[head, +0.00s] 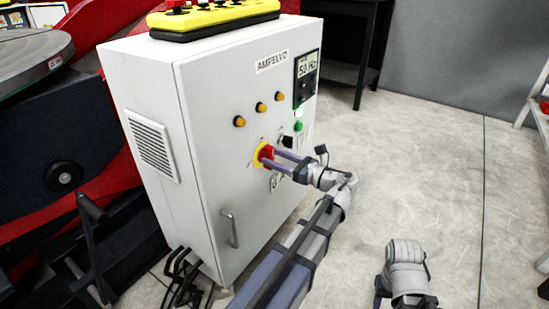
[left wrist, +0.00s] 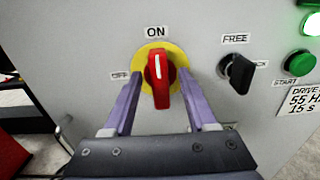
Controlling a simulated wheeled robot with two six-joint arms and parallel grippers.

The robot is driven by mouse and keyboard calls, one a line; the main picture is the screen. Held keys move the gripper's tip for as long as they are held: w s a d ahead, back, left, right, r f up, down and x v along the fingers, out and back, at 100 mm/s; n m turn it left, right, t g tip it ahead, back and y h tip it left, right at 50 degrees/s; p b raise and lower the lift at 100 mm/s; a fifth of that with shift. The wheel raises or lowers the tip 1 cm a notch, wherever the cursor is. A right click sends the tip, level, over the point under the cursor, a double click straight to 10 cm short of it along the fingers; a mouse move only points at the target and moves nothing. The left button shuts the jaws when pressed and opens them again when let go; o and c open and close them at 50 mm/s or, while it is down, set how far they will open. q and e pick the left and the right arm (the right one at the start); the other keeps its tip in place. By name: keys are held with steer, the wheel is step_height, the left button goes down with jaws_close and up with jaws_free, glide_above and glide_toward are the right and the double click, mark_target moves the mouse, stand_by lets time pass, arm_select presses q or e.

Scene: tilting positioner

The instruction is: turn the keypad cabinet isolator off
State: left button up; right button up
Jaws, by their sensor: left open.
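The keypad cabinet (head: 150,75) is a light grey box with a 50 Hz display on its front. Its isolator is a red handle on a yellow disc (head: 265,154), and it also shows in the left wrist view (left wrist: 159,75). The handle stands upright with its white mark towards ON; OFF is labelled at its left. My left gripper (head: 275,159) is open at the isolator. In the left wrist view its purple fingers (left wrist: 160,84) lie on either side of the red handle; I cannot tell whether they touch it. My right gripper is not in view.
A black FREE selector (left wrist: 239,73) and a green START button (left wrist: 299,63) are right of the isolator. Amber lamps (head: 261,107) sit above it and a door handle (head: 229,228) below. A yellow pendant (head: 215,16) lies on top. Open floor (head: 430,170) is at right.

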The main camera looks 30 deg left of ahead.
arm_select(q)
steer(key=shift+a, duration=0.25)
jaws_close()
stand_by(0.3)
